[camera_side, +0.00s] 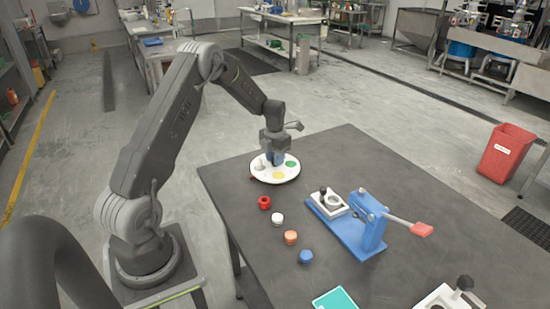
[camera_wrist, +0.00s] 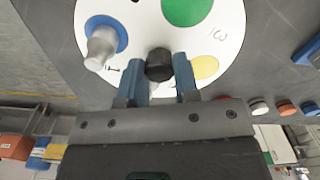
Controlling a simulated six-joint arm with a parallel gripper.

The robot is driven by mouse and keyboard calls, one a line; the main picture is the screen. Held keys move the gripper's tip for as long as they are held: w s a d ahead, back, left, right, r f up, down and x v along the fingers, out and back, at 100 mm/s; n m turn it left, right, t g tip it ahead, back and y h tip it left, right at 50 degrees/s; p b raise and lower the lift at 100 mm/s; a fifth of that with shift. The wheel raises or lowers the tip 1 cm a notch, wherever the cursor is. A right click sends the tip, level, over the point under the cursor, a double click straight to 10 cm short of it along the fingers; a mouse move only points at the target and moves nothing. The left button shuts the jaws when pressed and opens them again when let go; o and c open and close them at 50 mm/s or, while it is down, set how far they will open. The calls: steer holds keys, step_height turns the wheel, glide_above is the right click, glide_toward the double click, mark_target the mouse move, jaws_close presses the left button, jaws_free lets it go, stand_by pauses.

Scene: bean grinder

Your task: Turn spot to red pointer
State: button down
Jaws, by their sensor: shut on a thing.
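A round white disc (camera_side: 291,177) lies on the dark table; the wrist view shows it too (camera_wrist: 229,50). It bears a green spot (camera_side: 291,163), a yellow spot (camera_side: 278,176) and a blue spot (camera_wrist: 106,22). A pale grey-white piece (camera_wrist: 101,46) stands on the blue spot. A small red mark (camera_side: 252,178), perhaps the red pointer, shows at the disc's left edge in the side view. My gripper (camera_side: 274,159) points down over the disc's middle. In the wrist view its blue fingers (camera_wrist: 160,75) are shut on a black knob (camera_wrist: 159,62). The fingers partly cover the disc.
Red (camera_side: 265,202), white (camera_side: 277,219), orange (camera_side: 291,237) and blue (camera_side: 306,257) pieces stand in a row in front of the disc. A blue press with a red-ended lever (camera_side: 372,225) stands to the right. A teal card (camera_side: 335,300) lies near the front edge.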

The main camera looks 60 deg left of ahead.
steer(key=shift+n, duration=1)
steer(key=c, duration=0.8)
jaws_free()
steer(key=shift+c, duration=0.2)
steer(key=shift+r, duration=0.1)
step_height(320, 180, up, 14)
steer(key=shift+d, duration=0.1)
